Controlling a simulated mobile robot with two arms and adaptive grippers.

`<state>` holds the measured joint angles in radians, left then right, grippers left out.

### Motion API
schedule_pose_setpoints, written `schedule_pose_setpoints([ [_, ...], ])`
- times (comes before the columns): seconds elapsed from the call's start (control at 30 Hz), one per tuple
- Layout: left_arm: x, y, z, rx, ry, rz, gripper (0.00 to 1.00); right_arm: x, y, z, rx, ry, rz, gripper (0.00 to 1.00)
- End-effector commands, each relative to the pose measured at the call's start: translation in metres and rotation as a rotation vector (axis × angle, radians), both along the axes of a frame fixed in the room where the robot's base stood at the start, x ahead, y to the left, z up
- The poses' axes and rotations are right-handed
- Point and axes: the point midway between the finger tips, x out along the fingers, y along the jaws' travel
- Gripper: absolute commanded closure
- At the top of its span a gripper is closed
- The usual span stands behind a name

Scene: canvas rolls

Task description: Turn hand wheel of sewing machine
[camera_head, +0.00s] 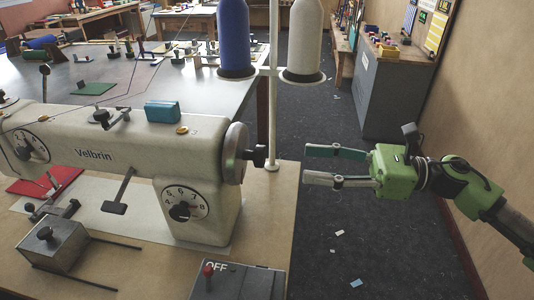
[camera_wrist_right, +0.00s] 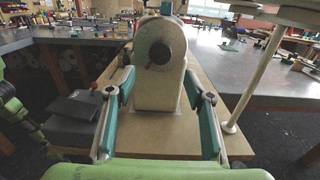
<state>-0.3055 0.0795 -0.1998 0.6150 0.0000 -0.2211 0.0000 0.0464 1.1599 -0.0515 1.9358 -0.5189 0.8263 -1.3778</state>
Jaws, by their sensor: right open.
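The cream sewing machine (camera_head: 110,150) marked "Velbrin" stands on a tan table. Its hand wheel (camera_head: 234,153) is a grey disc on the right end, with a dark knob (camera_head: 257,156) sticking out to the right. My right gripper (camera_head: 306,163) is open and empty to the right of the wheel, pointing left at it, apart from it. In the right wrist view the hand wheel (camera_wrist_right: 160,38) shows face-on at the top, beyond and between the two spread fingers (camera_wrist_right: 159,85).
A white post (camera_head: 273,90) with blue (camera_head: 234,35) and white (camera_head: 304,40) thread cones stands just behind the wheel. A switch box marked OFF (camera_head: 238,282) with a red-tipped lever sits at the table's front.

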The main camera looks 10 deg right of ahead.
Motion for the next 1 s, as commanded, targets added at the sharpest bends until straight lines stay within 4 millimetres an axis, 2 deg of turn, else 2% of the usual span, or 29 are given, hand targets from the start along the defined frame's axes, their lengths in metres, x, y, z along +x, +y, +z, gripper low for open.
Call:
schedule_pose_setpoints([
  [0.03, 0.000, 0.000, 0.006, 0.000, -0.001, 0.000, 1.00, 0.003, 0.007, 0.005, 0.003, -0.003, 0.001, 0.52],
  [0.4, 0.008, -0.001, 0.034, -0.002, -0.012, 0.000, 1.00, 0.026, 0.061, 0.006, 0.004, -0.002, 0.002, 0.52],
  [0.6, 0.010, -0.001, 0.045, -0.002, -0.014, 0.000, 1.00, 0.036, 0.084, 0.004, 0.003, 0.000, 0.000, 0.52],
  [0.8, 0.010, -0.001, 0.047, -0.002, -0.015, 0.000, 1.00, 0.039, 0.093, 0.001, 0.001, 0.001, 0.000, 0.52],
  [1.0, 0.009, -0.001, 0.047, -0.002, -0.014, 0.000, 1.00, 0.039, 0.094, 0.000, 0.000, 0.001, 0.000, 0.52],
])
